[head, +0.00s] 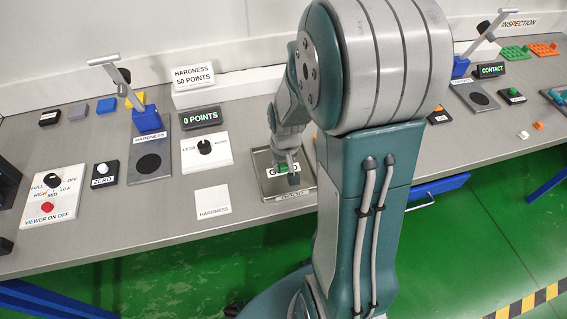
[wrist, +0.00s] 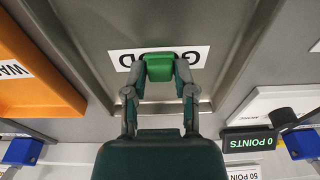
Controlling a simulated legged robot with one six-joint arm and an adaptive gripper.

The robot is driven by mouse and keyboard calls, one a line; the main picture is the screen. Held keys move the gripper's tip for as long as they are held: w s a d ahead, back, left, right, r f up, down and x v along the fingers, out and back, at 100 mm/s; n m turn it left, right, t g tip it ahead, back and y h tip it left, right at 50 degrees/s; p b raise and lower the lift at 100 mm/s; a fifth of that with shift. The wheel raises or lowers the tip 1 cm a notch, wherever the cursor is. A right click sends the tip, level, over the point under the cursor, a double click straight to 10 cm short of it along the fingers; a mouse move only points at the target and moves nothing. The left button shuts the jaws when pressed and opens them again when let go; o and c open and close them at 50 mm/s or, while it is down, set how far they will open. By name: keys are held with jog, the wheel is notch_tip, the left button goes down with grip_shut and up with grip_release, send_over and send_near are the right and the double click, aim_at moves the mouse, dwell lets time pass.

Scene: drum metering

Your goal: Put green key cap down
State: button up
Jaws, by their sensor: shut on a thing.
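The green key cap (wrist: 160,68) is between the fingertips of my gripper (wrist: 159,82), which is shut on it. In the wrist view the cap covers part of the white GOOD label in the metal tray (wrist: 95,20). In the head view my gripper (head: 288,172) is over the tray (head: 268,187), and the green cap (head: 283,164) shows only as a small patch by the fingers. I cannot tell whether the cap touches the tray floor.
An orange tray (wrist: 40,80) lies beside the metal tray in the wrist view. A stand with a blue block (head: 147,119) is further left.

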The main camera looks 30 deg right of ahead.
jog(key=shift+f, duration=0.15)
jog(key=o, duration=0.8)
notch_tip(320, 180, up, 12)
jog(key=s, duration=0.2)
jog(key=shift+s+a+r+n+t, duration=0.55)
jog(key=shift+s+a+r+t, duration=0.15)
jog(key=shift+s+a+r, duration=1.05)
jog(key=shift+s+a+r+n+t, duration=0.5)
jog(key=shift+s+a+r+t, duration=0.2)
jog(key=shift+s+a+r, duration=0.95)
jog(key=shift+s+a+r+n+t, duration=0.65)
jog(key=shift+s+a+r, duration=0.85)
jog(key=shift+s+a, duration=0.45)
jog(key=shift+w, duration=0.1)
